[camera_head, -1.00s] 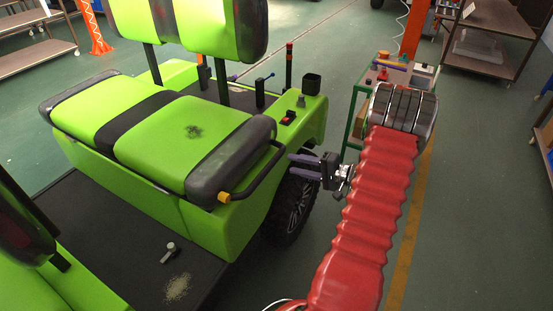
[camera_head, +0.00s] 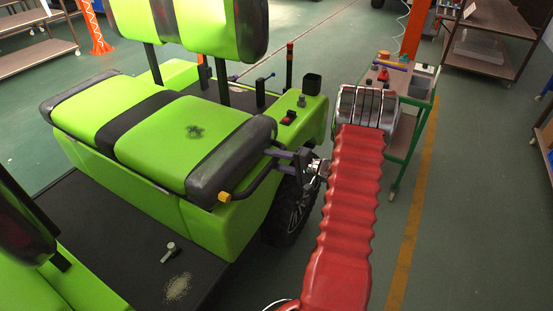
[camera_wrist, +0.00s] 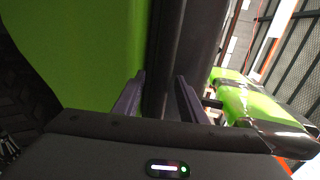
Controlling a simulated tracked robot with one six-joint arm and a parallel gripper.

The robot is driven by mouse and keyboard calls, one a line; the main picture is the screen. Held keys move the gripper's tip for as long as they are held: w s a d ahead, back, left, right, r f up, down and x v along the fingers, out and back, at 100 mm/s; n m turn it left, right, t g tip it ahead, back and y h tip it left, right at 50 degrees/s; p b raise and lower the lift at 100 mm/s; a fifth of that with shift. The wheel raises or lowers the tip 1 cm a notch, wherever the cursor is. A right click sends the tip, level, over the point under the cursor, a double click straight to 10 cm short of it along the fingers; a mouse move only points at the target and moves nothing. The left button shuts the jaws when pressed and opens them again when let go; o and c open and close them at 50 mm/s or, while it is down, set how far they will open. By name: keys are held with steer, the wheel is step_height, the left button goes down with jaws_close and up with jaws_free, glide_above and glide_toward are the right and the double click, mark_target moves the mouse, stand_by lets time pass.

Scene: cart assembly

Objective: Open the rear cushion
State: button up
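The rear cushion (camera_head: 168,137) is a green and black seat pad lying flat on the green cart body. A black handrail (camera_head: 253,190) curves along its right end, with a yellow tip at its front. My gripper (camera_head: 279,154) is at the rear part of this rail, beside the cushion's right end. In the wrist view my gripper's two purple fingers (camera_wrist: 160,97) stand apart on either side of a dark bar (camera_wrist: 163,60), with gaps visible; the fingers do not look closed on it. The cushion's underside is hidden.
The green backrest (camera_head: 190,25) rises behind the cushion. A black wheel (camera_head: 290,208) is below my gripper. A green-framed trolley (camera_head: 408,120) with tools stands behind my arm. A lever (camera_head: 170,252) lies on the dark cart floor.

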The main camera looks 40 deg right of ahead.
steer(key=shift+c, duration=0.7)
jaws_close()
